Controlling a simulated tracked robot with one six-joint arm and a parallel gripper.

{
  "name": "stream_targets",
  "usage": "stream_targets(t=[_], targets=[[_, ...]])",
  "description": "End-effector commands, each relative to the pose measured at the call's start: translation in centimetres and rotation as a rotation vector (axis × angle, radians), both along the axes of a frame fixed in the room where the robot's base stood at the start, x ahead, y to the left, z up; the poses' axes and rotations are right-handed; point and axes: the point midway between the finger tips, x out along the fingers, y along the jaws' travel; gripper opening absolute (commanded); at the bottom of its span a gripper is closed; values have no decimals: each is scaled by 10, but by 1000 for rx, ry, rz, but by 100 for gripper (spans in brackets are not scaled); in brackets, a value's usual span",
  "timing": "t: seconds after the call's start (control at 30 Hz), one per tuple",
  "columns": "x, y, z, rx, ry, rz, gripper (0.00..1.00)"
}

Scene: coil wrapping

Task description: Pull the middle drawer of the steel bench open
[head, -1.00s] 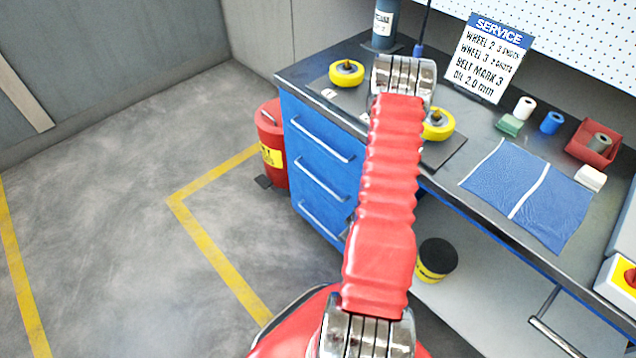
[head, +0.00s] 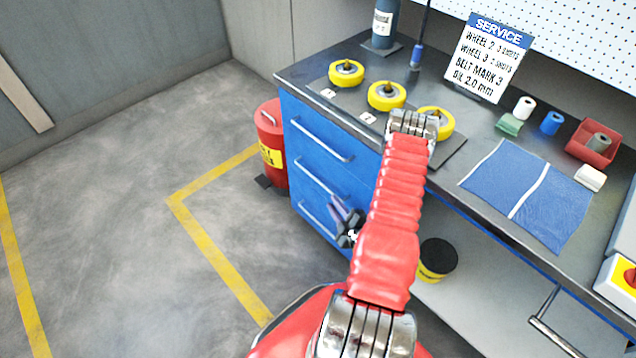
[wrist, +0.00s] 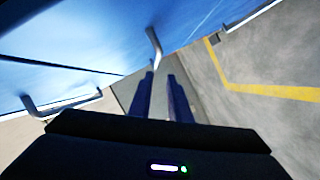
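The steel bench (head: 455,195) has a blue drawer front with three stacked bar handles. The middle drawer (head: 312,165) is flush with the others and its silver handle (head: 318,178) runs across it. My gripper (head: 337,207) is low in front of the drawers, near the right ends of the middle and bottom handles. In the wrist view my gripper (wrist: 160,75) has two dark fingers apart with nothing between them. A bar handle (wrist: 154,45) lies just beyond the fingertips, and another handle (wrist: 62,101) is at left. I cannot tell which drawers these two belong to.
Yellow wheels (head: 387,96), a blue cloth (head: 530,190) and a red bin (head: 592,142) are on the bench top. A red can (head: 271,145) stands left of the drawers. A dark tub (head: 437,258) stands under the bench. The floor in front is clear.

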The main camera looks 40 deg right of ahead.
Motion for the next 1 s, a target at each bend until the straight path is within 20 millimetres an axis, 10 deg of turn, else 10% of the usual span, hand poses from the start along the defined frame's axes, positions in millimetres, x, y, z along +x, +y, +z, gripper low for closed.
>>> stream_targets(t=[0.57,1.0], targets=[[9,-3,3,-29,-10,5,17],[66,-20,-10,-29,-10,6,17]])
